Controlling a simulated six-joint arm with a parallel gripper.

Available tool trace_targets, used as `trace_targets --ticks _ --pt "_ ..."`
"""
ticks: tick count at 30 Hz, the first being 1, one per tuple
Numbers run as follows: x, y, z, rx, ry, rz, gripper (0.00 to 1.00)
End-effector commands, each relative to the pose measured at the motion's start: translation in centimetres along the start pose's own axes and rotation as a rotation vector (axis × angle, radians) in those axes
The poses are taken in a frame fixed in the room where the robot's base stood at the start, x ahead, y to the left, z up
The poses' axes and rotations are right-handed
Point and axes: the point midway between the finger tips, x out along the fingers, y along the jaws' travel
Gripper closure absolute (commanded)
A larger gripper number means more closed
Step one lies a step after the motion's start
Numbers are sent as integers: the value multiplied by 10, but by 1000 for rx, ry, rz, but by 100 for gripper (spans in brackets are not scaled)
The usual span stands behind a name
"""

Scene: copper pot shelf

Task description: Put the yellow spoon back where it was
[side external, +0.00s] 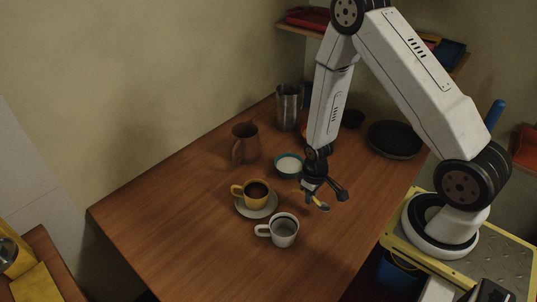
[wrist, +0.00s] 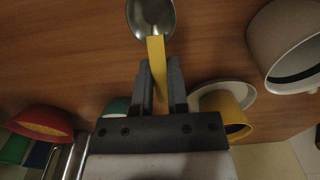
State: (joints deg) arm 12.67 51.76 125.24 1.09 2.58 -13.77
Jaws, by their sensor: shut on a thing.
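The yellow spoon (wrist: 156,52) has a yellow handle and a shiny metal bowl. My gripper (wrist: 159,75) is shut on its handle in the wrist view, with the metal bowl sticking out beyond the fingertips. In the side view my gripper (side external: 324,190) hangs over the wooden table, to the right of the teal bowl and behind the white mug. Only a small yellow part of the spoon (side external: 323,207) shows there, below the fingers. I cannot tell how high it is above the table.
A yellow cup (side external: 257,191) stands on a saucer (side external: 269,210). Near it are a white mug (side external: 284,231), a teal bowl (side external: 289,165) with white contents, a brown jug (side external: 246,142) and a metal tumbler (side external: 288,106). A dark pan (side external: 395,139) lies at the back right. The table's front left is clear.

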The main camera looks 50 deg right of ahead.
Motion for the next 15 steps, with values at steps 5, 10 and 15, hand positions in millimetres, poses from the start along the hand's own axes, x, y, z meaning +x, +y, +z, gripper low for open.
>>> trace_targets --ticks 5,10,15 --pt "11 0 0 0 -1 0 100" --pt "26 0 0 0 -2 1 100" --pt "34 0 0 0 0 0 100"
